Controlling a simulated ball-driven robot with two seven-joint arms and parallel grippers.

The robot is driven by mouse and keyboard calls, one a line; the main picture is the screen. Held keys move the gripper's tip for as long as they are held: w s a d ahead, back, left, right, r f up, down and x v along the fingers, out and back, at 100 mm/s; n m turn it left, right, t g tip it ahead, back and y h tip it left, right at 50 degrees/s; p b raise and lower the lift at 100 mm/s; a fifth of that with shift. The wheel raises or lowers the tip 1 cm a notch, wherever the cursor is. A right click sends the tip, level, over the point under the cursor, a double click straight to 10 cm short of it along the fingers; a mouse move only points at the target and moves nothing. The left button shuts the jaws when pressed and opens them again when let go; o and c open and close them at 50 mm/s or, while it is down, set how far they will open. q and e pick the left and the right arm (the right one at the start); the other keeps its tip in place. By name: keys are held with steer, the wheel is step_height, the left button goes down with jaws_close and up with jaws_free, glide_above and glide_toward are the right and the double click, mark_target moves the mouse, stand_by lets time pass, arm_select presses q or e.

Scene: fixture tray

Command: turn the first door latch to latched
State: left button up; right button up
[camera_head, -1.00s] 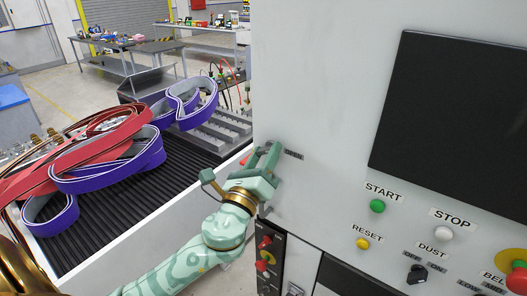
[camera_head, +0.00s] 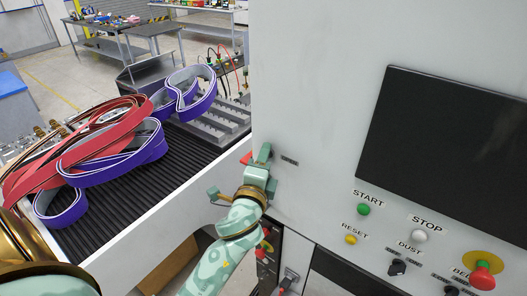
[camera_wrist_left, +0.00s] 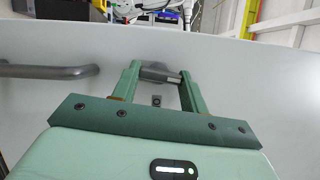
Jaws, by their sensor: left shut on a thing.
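The first door latch (camera_wrist_left: 158,74) shows in the left wrist view as a short grey bar against the pale machine panel, between my left fingertips. In the head view it is largely hidden behind my left gripper (camera_head: 263,157). This gripper is at the panel's left edge, shut on the latch. In the left wrist view my left gripper (camera_wrist_left: 160,69) reaches toward the panel with both fingers around the latch. My right gripper is not in view.
The machine panel (camera_head: 320,110) carries a dark screen (camera_head: 455,145), a green start button (camera_head: 363,209) and a white stop button (camera_head: 420,236). Purple belts (camera_head: 115,165) lie on the conveyor at left. A grey bar handle (camera_wrist_left: 48,71) is left of the latch in the wrist view.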

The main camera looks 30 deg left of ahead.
arm_select(q)
steer(key=shift+n+p, duration=0.7)
steer(key=shift+p, duration=0.05)
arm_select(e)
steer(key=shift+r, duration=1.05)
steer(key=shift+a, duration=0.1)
arm_select(q)
steer(key=o, duration=1)
steer(key=shift+a, duration=0.1)
